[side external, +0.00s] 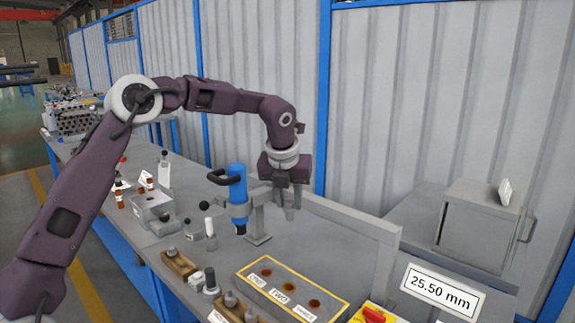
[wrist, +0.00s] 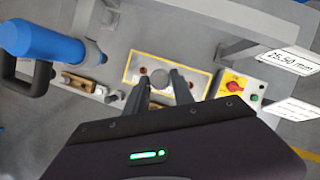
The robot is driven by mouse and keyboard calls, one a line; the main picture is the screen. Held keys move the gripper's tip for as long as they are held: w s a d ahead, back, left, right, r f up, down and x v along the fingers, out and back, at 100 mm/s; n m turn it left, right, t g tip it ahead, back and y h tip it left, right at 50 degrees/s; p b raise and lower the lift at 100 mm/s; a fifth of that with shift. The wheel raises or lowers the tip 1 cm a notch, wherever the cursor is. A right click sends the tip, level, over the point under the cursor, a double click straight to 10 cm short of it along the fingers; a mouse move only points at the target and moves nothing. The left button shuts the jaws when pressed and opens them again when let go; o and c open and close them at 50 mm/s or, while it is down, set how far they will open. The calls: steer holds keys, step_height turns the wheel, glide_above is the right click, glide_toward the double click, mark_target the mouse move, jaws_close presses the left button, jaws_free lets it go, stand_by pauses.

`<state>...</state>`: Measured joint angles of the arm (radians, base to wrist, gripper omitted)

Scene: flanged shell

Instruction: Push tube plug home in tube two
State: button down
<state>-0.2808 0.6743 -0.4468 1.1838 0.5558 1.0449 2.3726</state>
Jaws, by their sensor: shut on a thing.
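My gripper (side external: 289,198) is shut on a grey plug (side external: 290,213) and holds it in the air, pointing down, at the back of the bench near the grey frame. In the wrist view the plug's round grey end (wrist: 160,78) shows between the fingertips (wrist: 161,82). The yellow-edged tube plate (side external: 252,268) lies on the bench in front, with three reddish-brown holes in a row. The middle hole, tube two (side external: 289,286), has a label that seems to read TWO. In the wrist view the plug and fingers cover the middle of the plate (wrist: 150,52).
A blue tool in a stand (side external: 237,185) is left of my gripper. A grey rail frame (side external: 345,215) stands behind the plate. Wooden blocks (side external: 180,264) and small parts lie left of the plate. A red-knobbed yellow switch box (side external: 374,314) and a "25.50 mm" sign (side external: 443,291) are right.

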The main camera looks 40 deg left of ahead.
step_height(320, 180, down, 14)
steer(key=shift+r, duration=0.15)
steer(key=shift+f, duration=2.9)
steer(key=shift+f, duration=2.55)
steer(key=c, duration=1)
jaws_free()
steer(key=shift+s, duration=0.1)
steer(key=v, duration=0.7)
steer(key=shift+r, duration=0.15)
